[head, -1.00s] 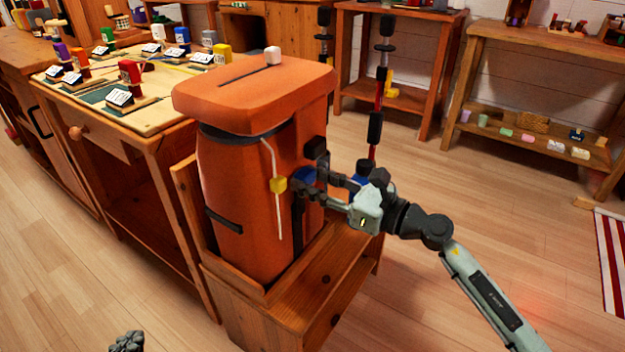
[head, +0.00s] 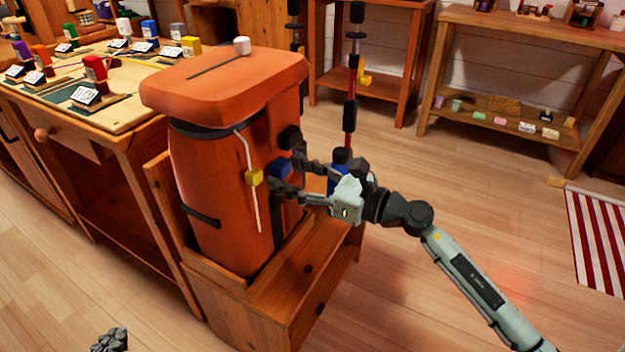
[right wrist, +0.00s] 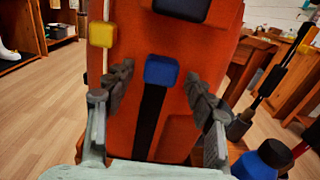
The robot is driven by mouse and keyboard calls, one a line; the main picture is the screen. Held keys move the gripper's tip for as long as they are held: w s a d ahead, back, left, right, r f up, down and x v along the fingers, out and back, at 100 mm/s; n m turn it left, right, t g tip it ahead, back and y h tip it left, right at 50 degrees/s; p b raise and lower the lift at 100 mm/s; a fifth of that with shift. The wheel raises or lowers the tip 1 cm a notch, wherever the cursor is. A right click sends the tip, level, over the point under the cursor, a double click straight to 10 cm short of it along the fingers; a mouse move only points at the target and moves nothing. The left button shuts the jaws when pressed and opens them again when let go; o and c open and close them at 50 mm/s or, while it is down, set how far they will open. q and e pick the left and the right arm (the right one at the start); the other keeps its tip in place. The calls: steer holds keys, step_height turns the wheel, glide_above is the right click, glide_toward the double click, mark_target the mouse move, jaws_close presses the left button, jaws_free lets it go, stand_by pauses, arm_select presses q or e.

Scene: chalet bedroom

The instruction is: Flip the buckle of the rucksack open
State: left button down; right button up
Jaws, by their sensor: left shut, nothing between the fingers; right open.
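The orange rucksack (head: 215,155) stands upright in a wooden stand, its lid closed. A blue block (head: 281,168), which looks like the buckle, sits on a black strap on its right side; it also shows in the right wrist view (right wrist: 161,70). A black block (head: 290,138) is above it. A yellow piece (head: 254,177) sits on a white cord to the left. My right gripper (head: 287,176) is open at that side; in the right wrist view its fingers flank the blue block, apart from it. My left gripper (head: 110,341) is shut at the bottom edge, mostly cut off.
The wooden stand (head: 310,290) surrounds the rucksack's lower part. A workbench (head: 125,118) with small bottles and labels is close on the left. A red and black pole (head: 351,110) and a blue bottle (right wrist: 262,160) are just beyond my right gripper.

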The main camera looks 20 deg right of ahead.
steer(key=v, duration=1.1)
steer(key=shift+s, duration=0.15)
steer(key=shift+d, duration=0.2)
